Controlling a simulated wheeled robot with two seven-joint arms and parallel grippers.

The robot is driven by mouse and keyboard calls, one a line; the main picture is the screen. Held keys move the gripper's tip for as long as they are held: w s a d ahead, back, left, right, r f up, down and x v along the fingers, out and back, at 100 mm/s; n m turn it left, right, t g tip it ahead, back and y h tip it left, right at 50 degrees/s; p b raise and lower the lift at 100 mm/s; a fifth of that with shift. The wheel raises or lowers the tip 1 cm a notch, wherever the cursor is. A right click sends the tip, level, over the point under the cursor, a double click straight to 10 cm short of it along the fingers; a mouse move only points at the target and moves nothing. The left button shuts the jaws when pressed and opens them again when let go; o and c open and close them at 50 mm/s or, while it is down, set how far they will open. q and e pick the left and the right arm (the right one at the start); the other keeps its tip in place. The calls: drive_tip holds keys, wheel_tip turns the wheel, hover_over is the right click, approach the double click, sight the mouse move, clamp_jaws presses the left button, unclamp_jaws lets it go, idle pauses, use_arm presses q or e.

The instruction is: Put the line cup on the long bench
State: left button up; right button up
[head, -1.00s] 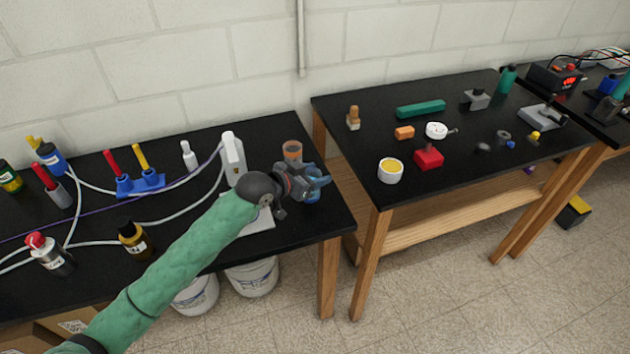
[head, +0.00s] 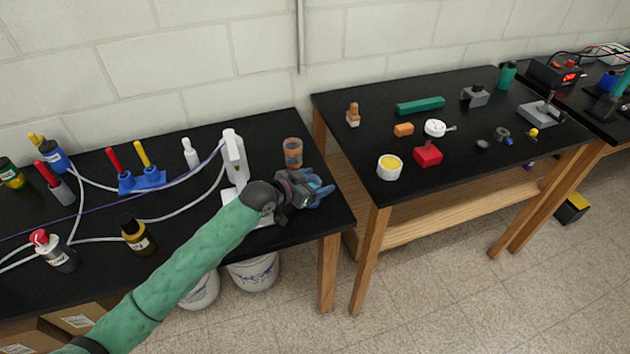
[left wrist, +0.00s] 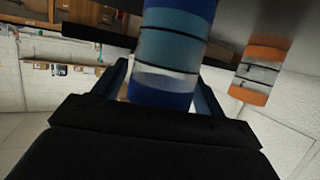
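A blue-banded cup (left wrist: 170,60) stands between the fingers of my left gripper (head: 318,190), near the front right corner of the left black bench (head: 190,245). The left wrist view shows it close up, with dark lines around it and a narrow gap beside one finger. The gripper looks open around it; the hand mostly hides this cup in the head view. An orange-banded cup (head: 292,152) stands just behind the gripper and also shows in the left wrist view (left wrist: 258,70). I cannot tell which cup is the line cup. My right gripper is out of view.
A white stand (head: 233,160), tubing and several bottles occupy the left bench. Across a gap, the middle bench (head: 460,180) holds a yellow-filled white cup (head: 390,167), a red block (head: 428,154) and other small parts.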

use_arm(q)
drive_tip(key=shift+r, duration=0.15)
drive_tip(key=shift+s+a, duration=0.15)
drive_tip(key=shift+a, duration=0.1)
drive_tip(key=b+v, duration=0.3)
drive_tip(key=v, duration=0.8)
drive_tip(key=shift+s+r, duration=0.15)
drive_tip(key=shift+r, duration=0.05)
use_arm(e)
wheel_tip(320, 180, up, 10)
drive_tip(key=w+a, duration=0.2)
use_arm(q)
drive_tip(key=shift+a, duration=0.15)
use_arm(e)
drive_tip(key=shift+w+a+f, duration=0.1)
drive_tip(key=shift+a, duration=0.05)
